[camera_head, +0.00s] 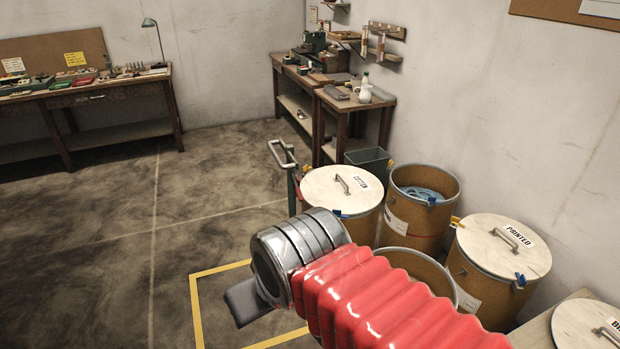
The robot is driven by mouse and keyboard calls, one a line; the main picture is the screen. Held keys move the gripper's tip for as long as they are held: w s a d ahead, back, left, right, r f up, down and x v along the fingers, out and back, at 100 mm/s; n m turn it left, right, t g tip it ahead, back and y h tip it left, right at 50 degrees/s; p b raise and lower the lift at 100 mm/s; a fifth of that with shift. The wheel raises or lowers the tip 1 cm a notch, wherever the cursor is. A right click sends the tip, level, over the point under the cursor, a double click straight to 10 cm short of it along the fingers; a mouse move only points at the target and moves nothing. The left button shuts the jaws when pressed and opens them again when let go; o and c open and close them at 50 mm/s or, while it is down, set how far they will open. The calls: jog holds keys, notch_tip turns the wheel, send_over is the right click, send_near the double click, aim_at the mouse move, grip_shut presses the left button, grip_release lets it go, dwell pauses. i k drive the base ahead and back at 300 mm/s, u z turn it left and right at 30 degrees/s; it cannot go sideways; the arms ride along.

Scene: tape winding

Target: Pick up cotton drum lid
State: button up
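The cotton drum lid (325,193) is a pale round disc with a metal bar handle (342,184) and a label reading COTTON. It lies on a brown drum (361,229) right of the picture's middle. My gripper (247,300) is at the end of my red ribbed arm, nearer the camera and to the lower left of the lid. Only a dark grey part of it shows past the metal wrist, so its opening is hidden. In the picture, it is clear of the lid. My arm hides the drum's lower part.
An open drum (424,229) and a lidded PRINTED drum (480,286) stand to the right. Another open drum (420,263) is partly behind my arm. A metal-handled post (292,192) stands left of the cotton drum. Benches line the walls; the left floor is clear.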

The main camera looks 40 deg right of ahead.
aim_at(351, 190)
jog(key=u, duration=0.3)
jog(key=i, duration=2.3)
jog(key=z, duration=0.5)
jog(key=i, duration=0.65)
jog(key=z, duration=1.05)
jog(key=i, duration=0.9)
jog(key=z, duration=0.55)
